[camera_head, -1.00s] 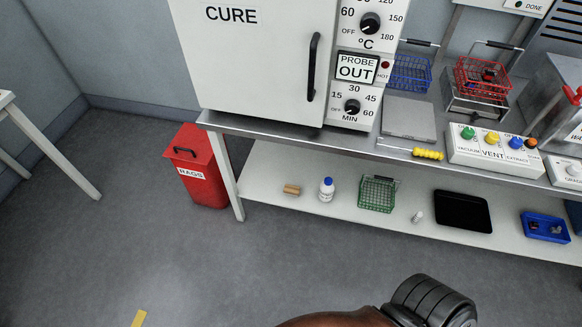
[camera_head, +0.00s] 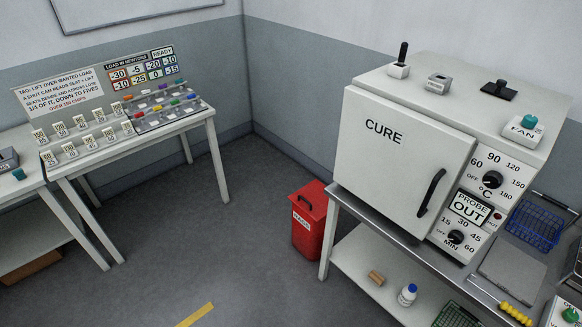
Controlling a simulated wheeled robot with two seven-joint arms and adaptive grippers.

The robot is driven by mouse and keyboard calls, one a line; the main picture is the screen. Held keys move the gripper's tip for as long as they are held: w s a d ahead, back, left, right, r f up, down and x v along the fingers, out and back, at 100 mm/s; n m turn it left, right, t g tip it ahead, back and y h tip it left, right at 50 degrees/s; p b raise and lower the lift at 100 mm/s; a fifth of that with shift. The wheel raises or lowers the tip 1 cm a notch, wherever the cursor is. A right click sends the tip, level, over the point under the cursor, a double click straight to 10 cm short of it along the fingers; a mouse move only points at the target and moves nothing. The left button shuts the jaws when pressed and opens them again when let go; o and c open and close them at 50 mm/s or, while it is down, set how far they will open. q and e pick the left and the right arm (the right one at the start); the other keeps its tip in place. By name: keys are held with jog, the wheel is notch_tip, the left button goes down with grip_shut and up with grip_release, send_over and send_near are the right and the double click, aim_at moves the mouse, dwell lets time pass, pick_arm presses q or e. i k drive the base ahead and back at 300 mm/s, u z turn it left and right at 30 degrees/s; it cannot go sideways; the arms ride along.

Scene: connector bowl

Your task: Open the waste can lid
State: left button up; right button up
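A red waste can (camera_head: 308,234) with a white label stands on the floor, left of the cure oven's bench. Its red lid (camera_head: 312,199) looks closed and has a dark handle on top. Neither of my grippers shows in the head view, so I cannot see whether they are open or shut.
The cure oven (camera_head: 400,160) sits on a metal bench with a lower shelf (camera_head: 372,262) beside the can. A table (camera_head: 165,130) with labelled racks stands at the left. Grey floor (camera_head: 215,250) in front of the can is clear, with a yellow strip (camera_head: 195,315).

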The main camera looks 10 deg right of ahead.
aim_at(310, 199)
jog(key=u, duration=0.75)
jog(key=k, duration=1)
jog(key=u, duration=1)
jog(key=i, duration=2.25)
jog(key=z, duration=0.85)
jog(key=i, duration=1.45)
jog(key=z, duration=1.9)
jog(key=i, duration=1)
jog(key=z, duration=0.95)
